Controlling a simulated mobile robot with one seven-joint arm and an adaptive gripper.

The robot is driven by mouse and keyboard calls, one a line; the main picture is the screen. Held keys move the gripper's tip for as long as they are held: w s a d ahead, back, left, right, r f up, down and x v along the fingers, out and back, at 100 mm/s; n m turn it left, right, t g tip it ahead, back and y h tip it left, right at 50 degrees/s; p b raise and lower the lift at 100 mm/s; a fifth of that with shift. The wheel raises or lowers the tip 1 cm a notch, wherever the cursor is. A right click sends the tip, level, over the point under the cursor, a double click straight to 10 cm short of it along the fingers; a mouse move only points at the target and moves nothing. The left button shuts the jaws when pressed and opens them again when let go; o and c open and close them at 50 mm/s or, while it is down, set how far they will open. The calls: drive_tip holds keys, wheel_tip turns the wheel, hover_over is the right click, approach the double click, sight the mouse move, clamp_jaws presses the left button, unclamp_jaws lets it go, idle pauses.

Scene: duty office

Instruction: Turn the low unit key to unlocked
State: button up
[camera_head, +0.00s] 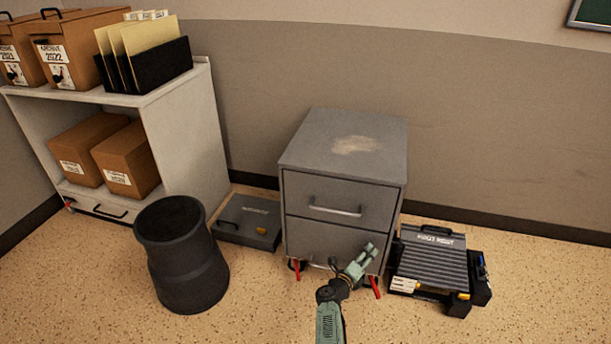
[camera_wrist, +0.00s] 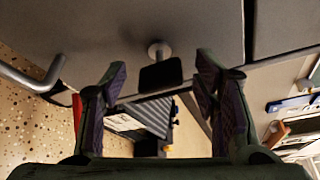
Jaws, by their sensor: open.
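The low unit (camera_head: 304,236) is a grey two-drawer cabinet by the wall; its front also shows in the wrist view (camera_wrist: 200,25). In the wrist view a key with a dark rectangular head (camera_wrist: 160,75) sticks out from a round silver lock (camera_wrist: 158,49) on that front. My gripper (camera_head: 366,262) is at the lower right of the cabinet front in the head view. In the wrist view its open fingers (camera_wrist: 162,72) stand on either side of the key head, with a gap visible on both sides. The key is hidden in the head view.
A drawer handle (camera_wrist: 30,77) lies left of my fingers. Red levers (camera_head: 375,287) stick out at the cabinet's base. Floor in front is free.

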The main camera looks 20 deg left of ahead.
drive_tip(key=m+p, duration=0.1)
drive_tip(key=m+y+p, duration=0.1)
drive_tip(key=m+g+y+p, duration=0.1)
drive_tip(key=m, duration=0.1)
drive_tip(key=shift+d+r, duration=0.15)
drive_tip(key=shift+r, duration=0.15)
drive_tip(key=p+v, duration=0.4)
drive_tip(key=v, duration=0.7)
drive_tip(key=w+a+r+n+t+y, duration=0.1)
drive_tip(key=a+r+n+t+y, duration=0.1)
drive_tip(key=a+r, duration=0.4)
drive_tip(key=w+a+r+n+t+y, duration=0.2)
drive_tip(key=a+r+n, duration=0.3)
drive_tip(key=r, duration=0.8)
drive_tip(key=w+a+r+n+t+y, duration=0.2)
drive_tip(key=a+r+n+y, duration=0.1)
drive_tip(key=a+r, duration=0.5)
wheel_tip(320, 180, up, 3)
drive_tip(key=shift+a+f+t+b, duration=0.25)
drive_tip(key=shift+a+t+b, duration=0.05)
drive_tip(key=shift+b, duration=0.15)
